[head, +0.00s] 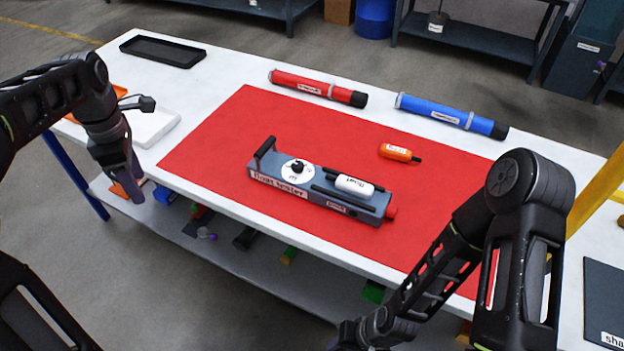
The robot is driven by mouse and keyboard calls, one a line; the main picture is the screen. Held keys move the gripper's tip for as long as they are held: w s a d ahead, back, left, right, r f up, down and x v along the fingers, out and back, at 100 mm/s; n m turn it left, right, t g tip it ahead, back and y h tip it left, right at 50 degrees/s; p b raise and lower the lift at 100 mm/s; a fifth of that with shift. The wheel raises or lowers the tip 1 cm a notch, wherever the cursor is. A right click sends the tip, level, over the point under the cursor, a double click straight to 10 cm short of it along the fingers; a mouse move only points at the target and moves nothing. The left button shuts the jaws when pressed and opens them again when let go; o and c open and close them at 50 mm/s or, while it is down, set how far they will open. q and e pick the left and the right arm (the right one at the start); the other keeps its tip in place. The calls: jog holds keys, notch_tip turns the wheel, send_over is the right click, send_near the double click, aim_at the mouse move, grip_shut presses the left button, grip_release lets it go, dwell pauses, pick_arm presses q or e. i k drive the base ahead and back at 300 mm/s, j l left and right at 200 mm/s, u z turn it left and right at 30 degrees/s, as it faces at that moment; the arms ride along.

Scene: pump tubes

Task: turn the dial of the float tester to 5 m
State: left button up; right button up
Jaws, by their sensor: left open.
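The float tester (262,180) is a long grey-blue box with a dark handle at its left end and a red end piece at its right. It lies on the red mat (225,145). Its dial (298,170) is a white disc with a black knob; its scale marks are too small to read. A white float (354,186) lies on the tester's right part. My left gripper (130,188) is open and empty, pointing down near the table's front left edge, well left of the tester and apart from it.
A red tube (318,88) and a blue tube (450,116) lie along the back. A black tray (162,51) and a white tray (152,127) are at left. The mat around the dial is clear.

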aim_at(298, 166)
jog(key=i+j+z, duration=0.1)
jog(key=z, duration=0.3)
jog(key=i+j+z, duration=0.1)
jog(key=j+z, duration=0.35)
jog(key=z, duration=0.3)
jog(key=i+j+z, duration=0.1)
jog(key=j+z, duration=0.15)
jog(key=z, duration=0.15)
